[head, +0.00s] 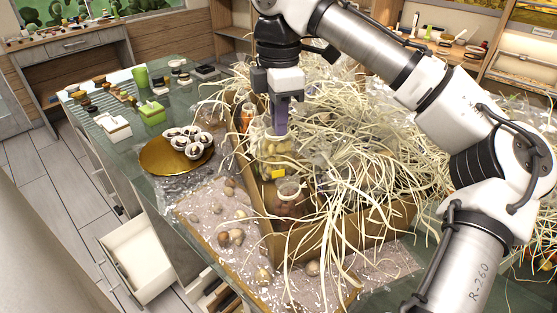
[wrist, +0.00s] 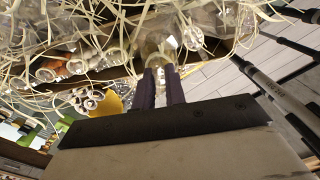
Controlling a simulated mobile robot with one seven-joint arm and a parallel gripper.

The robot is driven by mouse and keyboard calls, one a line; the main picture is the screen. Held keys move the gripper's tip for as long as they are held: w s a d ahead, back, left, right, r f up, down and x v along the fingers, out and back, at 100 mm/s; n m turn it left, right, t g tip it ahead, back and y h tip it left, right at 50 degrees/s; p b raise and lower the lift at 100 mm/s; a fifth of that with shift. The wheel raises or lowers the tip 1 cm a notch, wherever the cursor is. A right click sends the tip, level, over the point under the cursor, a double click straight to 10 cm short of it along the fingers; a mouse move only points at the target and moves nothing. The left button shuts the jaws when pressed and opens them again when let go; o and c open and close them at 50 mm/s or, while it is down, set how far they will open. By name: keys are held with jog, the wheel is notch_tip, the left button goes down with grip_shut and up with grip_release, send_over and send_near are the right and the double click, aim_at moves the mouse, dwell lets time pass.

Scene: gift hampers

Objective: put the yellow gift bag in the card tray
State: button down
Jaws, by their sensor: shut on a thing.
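My gripper (head: 278,128), with purple fingers, points down over the left part of the brown card tray (head: 268,230). It is shut on a clear, rounded thing with pale yellow-green contents and a yellow tag (head: 272,153), which seems to be the yellow gift bag. That thing is within the tray's outline; I cannot tell whether it rests on the bottom. In the wrist view the fingers (wrist: 162,82) meet at the clear, yellowish bag (wrist: 160,42). Pale straw hides much of the tray.
A small jar (head: 289,190) and an orange-filled container (head: 247,114) stand near the held thing. A gold plate (head: 153,158) with white cups and a green box (head: 152,113) lie left on the counter. A drawer (head: 140,255) is open below. Straw spreads widely at right.

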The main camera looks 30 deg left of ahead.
aim_at(279, 157)
notch_tip(279, 157, down, 9)
jog(key=shift+r, duration=0.1)
dwell(0.3)
jog(key=c, duration=1.5)
grip_release()
jog(key=shift+f, duration=0.2)
jog(key=shift+o, duration=0.2)
jog(key=shift+r, duration=0.15)
notch_tip(279, 157, up, 12)
jog(key=shift+r, duration=0.1)
